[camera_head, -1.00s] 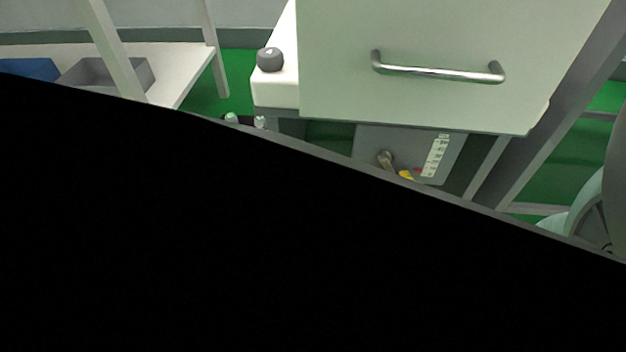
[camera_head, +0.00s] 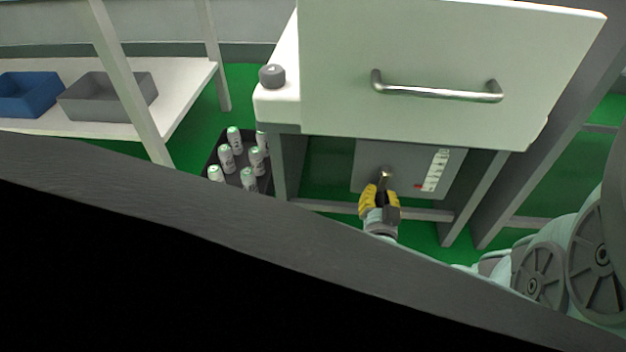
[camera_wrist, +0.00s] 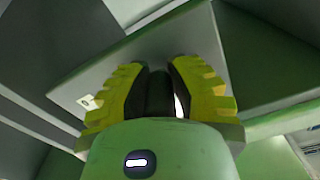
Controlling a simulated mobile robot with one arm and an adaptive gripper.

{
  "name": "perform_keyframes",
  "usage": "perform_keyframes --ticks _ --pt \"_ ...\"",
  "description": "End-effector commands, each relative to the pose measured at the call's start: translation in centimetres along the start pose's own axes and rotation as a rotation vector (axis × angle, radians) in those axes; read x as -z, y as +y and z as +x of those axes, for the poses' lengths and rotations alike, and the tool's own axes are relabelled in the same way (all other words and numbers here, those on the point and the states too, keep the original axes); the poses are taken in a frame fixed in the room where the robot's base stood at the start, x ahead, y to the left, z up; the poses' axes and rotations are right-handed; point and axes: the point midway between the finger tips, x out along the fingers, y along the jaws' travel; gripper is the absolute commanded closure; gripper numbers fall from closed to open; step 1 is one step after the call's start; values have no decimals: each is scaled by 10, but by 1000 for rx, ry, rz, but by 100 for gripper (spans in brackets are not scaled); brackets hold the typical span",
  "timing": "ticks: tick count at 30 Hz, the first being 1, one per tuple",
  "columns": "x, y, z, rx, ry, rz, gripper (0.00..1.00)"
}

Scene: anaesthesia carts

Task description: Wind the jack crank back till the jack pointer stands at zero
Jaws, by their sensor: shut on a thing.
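The jack panel (camera_head: 370,158) is a grey plate low under the cart's white drawer. The metal jack crank (camera_head: 386,173) sticks out of it. My gripper (camera_head: 380,190), with yellow fingers, is just below the crank's hub and shut on the crank, whose grip is mostly hidden by the fingers. In the wrist view my gripper (camera_wrist: 160,85) has its dark pads close around a dark upright piece. The white scale (camera_head: 436,170) stands right of the crank. The red jack pointer (camera_head: 419,186) is beside the scale's lower end; the figures are too small to read.
A chrome drawer handle (camera_head: 437,92) and a grey knob (camera_head: 272,76) are above. A dark crate (camera_head: 212,165) of several bottles stands left of the cart. Blue (camera_head: 28,95) and grey (camera_head: 108,98) bins sit on a shelf. Cart legs flank the panel. A dark surface blocks the lower view.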

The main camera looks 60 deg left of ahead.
Motion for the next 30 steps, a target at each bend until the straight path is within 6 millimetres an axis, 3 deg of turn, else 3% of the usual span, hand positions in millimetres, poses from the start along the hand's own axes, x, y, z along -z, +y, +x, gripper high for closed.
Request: perform_keyframes --ticks 18,30 --pt "-1 -29 -1 -13 -9 590 100" --pt "9 -48 -1 -14 -7 968 100"
